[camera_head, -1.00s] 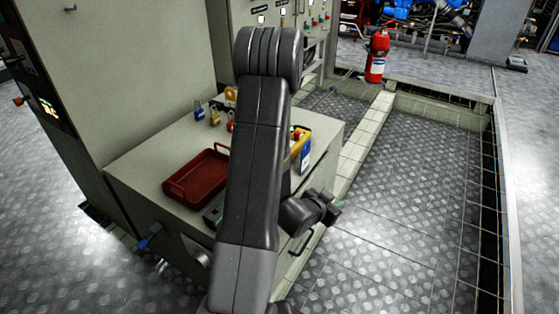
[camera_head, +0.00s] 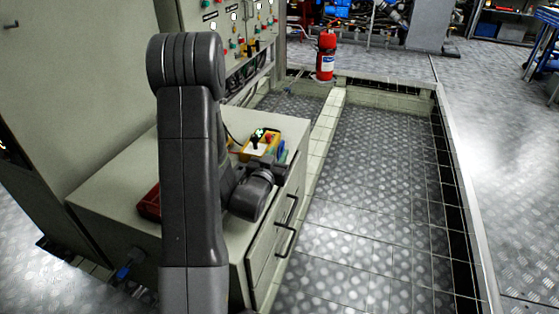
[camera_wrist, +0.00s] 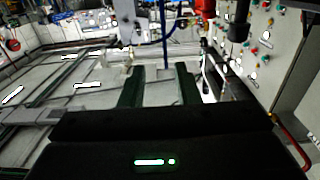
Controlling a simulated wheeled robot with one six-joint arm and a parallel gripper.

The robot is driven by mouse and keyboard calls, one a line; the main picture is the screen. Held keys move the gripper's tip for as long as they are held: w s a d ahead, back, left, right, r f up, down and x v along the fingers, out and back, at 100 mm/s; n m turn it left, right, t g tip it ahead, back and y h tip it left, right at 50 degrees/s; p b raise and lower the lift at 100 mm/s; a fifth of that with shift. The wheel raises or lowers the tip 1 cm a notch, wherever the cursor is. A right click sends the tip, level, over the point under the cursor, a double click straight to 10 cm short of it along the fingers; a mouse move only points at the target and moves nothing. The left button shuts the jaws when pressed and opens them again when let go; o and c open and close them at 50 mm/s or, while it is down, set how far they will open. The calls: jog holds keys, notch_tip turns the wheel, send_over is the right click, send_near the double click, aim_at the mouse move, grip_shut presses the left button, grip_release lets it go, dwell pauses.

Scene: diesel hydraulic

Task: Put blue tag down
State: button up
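My gripper (camera_wrist: 160,73) shows in the wrist view as two dark fingers standing apart. I see nothing held in the gap between them. In the head view my arm covers much of the cabinet, and the wrist is at the cabinet's right edge. A small blue piece (camera_head: 281,147) shows just past the wrist, beside the yellow control box (camera_head: 270,142). It may be the blue tag, but it is too small to be sure. I cannot tell whether it touches my gripper.
The grey cabinet (camera_head: 110,195) has drawers with handles on its right side. A red tray (camera_head: 149,203) is mostly hidden behind my arm. A red fire extinguisher (camera_head: 326,56) stands further back. The metal floor (camera_head: 375,190) on the right is clear.

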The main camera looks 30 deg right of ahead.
aim_at(280, 147)
jog(key=x, duration=0.3)
jog(key=b+x, duration=0.1)
jog(key=x, duration=0.3)
jog(key=shift+w+a+f, duration=0.1)
jog(key=shift+w+f, duration=0.05)
jog(key=shift+w, duration=0.2)
jog(key=shift+c, duration=0.4)
grip_shut()
